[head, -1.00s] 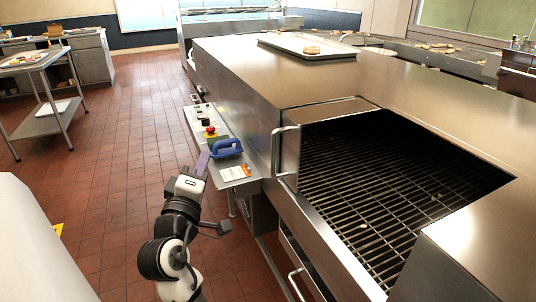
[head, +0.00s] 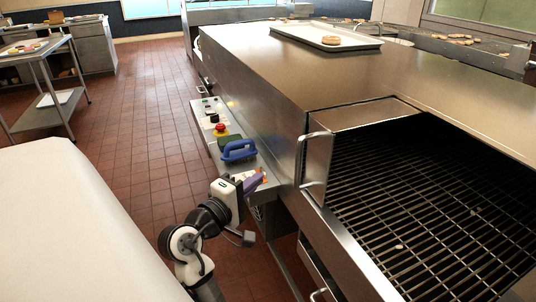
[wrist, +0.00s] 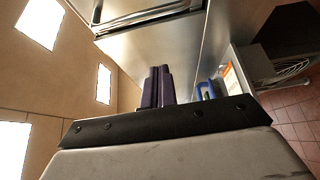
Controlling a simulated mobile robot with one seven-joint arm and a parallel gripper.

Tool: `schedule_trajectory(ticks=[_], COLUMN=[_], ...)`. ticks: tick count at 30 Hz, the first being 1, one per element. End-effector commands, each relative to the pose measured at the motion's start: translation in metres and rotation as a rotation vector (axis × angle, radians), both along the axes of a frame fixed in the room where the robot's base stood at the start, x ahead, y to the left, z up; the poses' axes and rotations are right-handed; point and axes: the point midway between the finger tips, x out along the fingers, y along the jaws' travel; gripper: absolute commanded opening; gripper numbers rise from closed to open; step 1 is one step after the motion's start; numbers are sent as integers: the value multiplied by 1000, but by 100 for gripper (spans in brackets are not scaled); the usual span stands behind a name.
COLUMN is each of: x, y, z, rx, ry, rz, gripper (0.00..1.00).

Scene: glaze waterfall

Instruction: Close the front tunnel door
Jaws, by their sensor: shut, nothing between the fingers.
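The steel front tunnel door (head: 319,165) stands upright at the near left corner of the oven's opening, with a bar handle (head: 301,162) on its left side. The opening beside it is uncovered and shows a dark wire conveyor (head: 420,220). My gripper (head: 254,183) is low and left of the door, apart from it, over the near end of the control shelf. Its purple fingers (wrist: 157,87) are shut together and empty in the wrist view. A steel panel with a bar handle (wrist: 145,16) shows ahead of them there; I cannot tell for certain that it is the door.
The control shelf (head: 208,118) on the oven's side carries a red button (head: 220,129) and a blue-handled tool (head: 239,151) close to my gripper. A white surface (head: 70,220) fills the near left. Tiled floor (head: 140,130) between is clear.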

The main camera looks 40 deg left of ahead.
Motion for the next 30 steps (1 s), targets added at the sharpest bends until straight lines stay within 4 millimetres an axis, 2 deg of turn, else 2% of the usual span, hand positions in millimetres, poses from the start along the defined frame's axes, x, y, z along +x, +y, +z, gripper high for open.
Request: schedule_trajectory(ticks=[13,18,21,30], x=[92,84,82,80], y=[12,-13,-21,-27], z=[3,1,1,0], rx=[1,2,2,2], ry=[1,2,1,0], rz=[-4,0,1,1], gripper=[0,0,0,0])
